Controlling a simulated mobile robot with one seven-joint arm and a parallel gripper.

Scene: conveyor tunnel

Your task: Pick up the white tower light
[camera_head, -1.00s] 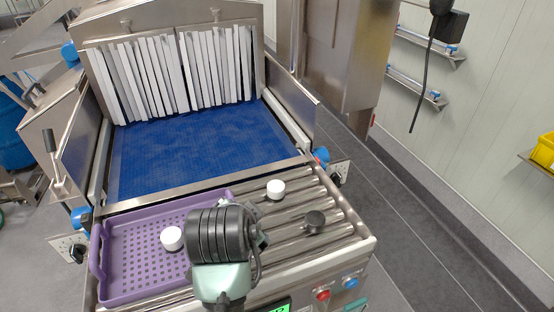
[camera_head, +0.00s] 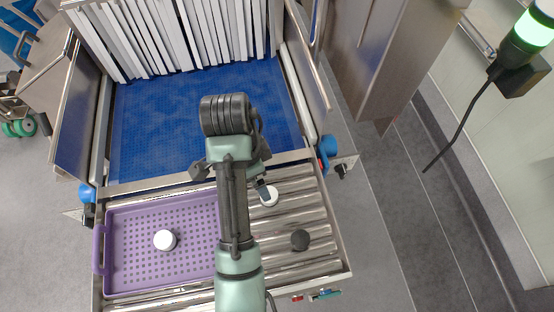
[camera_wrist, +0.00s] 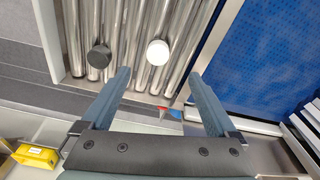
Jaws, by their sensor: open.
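A small white round piece (camera_head: 269,196) sits on the steel rollers, partly behind my right finger in the head view. It shows whole in the wrist view (camera_wrist: 158,52), ahead of and between my fingertips. A second white round piece (camera_head: 165,240) sits in the purple tray. A lit green-white lamp (camera_head: 534,27) with a black base is at the upper right. I cannot tell from shape which piece is the white tower light. My gripper (camera_head: 231,180) is open and empty above the rollers; its two fingers also show in the wrist view (camera_wrist: 160,75).
A black round piece (camera_head: 300,240) sits on the rollers (camera_head: 320,218) nearby. The purple tray (camera_head: 110,283) lies to the left. The blue belt (camera_head: 150,130) runs under white strip curtains (camera_head: 160,35). Metal side walls flank the belt.

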